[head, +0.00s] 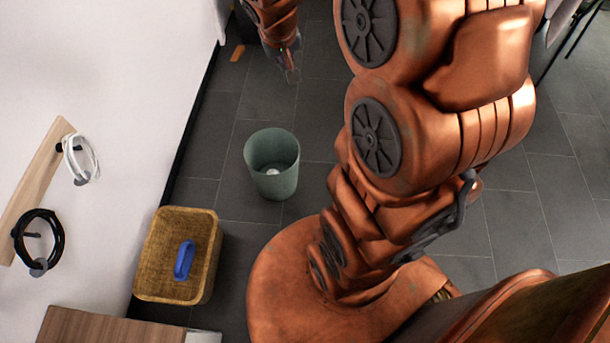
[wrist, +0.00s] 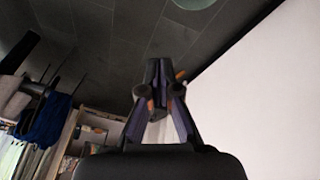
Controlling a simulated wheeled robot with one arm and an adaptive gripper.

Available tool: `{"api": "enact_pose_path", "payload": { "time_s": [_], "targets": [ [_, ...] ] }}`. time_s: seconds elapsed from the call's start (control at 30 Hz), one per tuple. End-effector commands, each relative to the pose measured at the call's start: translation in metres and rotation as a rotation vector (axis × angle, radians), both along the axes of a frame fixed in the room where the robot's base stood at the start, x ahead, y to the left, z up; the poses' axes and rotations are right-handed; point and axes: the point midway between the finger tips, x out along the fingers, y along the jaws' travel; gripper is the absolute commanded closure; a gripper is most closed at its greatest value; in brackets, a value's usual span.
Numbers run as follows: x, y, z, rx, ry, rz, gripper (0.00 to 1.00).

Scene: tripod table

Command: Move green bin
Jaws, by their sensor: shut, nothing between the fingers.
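The green bin (head: 283,185) stands upright on the dark tiled floor in the middle of the head view, with a small pale item (head: 272,171) at its bottom. A pale green rounded edge (wrist: 193,3) at the top of the wrist view looks like part of it. My gripper (head: 291,75) is above and a little right of the bin in the head picture, apart from it. In the wrist view my gripper's fingertips (wrist: 157,72) are together with nothing between them.
A woven basket (head: 207,269) with a blue object (head: 184,260) in it stands at lower left by the white wall. A wooden rack (head: 35,183) on the wall holds cable coils. A small orange piece (head: 238,53) lies near the wall. Floor around the bin is clear.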

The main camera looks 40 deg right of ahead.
Motion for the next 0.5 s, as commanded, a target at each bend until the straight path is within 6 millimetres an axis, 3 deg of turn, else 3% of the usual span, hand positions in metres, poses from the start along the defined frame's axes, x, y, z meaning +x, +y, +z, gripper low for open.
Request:
{"api": "enact_pose_path", "payload": {
  "time_s": [0.03, 0.2, 0.5],
  "targets": [
    [0.022, -0.015, -0.012, -0.008, -0.046, -0.018, 1.00],
    [0.093, -0.061, -0.031, -0.028, -0.212, -0.062, 1.00],
    [0.192, -0.138, -0.071, -0.009, -0.484, -0.098, 1.00]
  ]
}}
